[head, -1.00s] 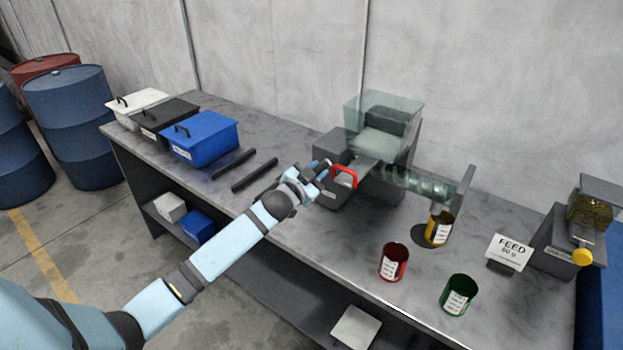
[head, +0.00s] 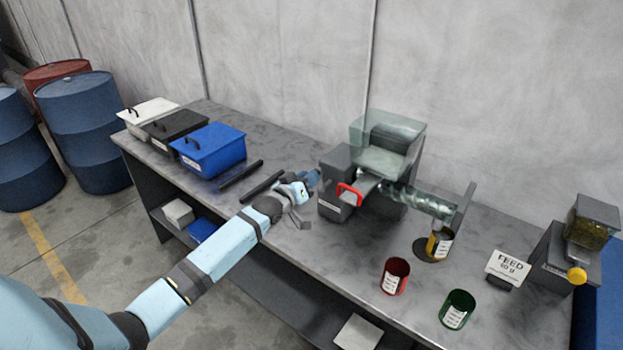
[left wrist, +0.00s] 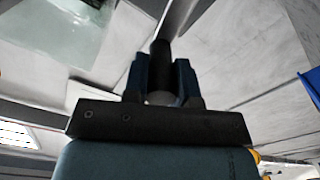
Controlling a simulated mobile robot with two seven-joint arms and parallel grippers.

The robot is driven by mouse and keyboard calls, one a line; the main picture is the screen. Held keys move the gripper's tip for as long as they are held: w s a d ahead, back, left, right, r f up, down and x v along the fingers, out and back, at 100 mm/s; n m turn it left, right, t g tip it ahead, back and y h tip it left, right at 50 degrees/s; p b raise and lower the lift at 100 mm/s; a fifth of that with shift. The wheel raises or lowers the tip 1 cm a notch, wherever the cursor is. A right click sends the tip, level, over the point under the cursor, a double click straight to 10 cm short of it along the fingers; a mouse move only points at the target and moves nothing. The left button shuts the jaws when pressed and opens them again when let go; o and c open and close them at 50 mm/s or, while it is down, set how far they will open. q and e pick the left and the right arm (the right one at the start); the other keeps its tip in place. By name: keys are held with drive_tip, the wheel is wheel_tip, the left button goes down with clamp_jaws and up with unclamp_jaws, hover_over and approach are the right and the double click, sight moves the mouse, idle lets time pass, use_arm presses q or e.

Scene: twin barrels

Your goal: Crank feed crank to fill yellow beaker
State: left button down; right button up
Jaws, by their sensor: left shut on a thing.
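The feed machine (head: 340,160) stands at the back of the bench, with a clear hopper (head: 388,145), a red handle (head: 349,193) on its front and a clear screw tube (head: 420,200) running right. The yellow beaker (head: 445,246) stands upright on a dark round pad below the tube's right end; its fill level cannot be told. My left gripper (head: 313,178) is at the machine's left side. In the left wrist view its fingers (left wrist: 160,82) are shut on a dark cylindrical crank grip (left wrist: 160,58). The rest of the crank is hidden. My right gripper is out of view.
A red beaker (head: 395,277) and a green beaker (head: 457,309) stand near the front edge. Dark bars (head: 262,187) and lidded boxes (head: 208,149) lie left.

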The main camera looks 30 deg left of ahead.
use_arm(q)
drive_tip(key=shift+a+n, duration=0.35)
drive_tip(key=shift+n, duration=0.25)
drive_tip(key=shift+f, duration=0.1)
drive_tip(key=shift+a+n, duration=0.1)
drive_tip(key=shift+n, duration=0.2)
drive_tip(key=c, duration=0.9)
unclamp_jaws()
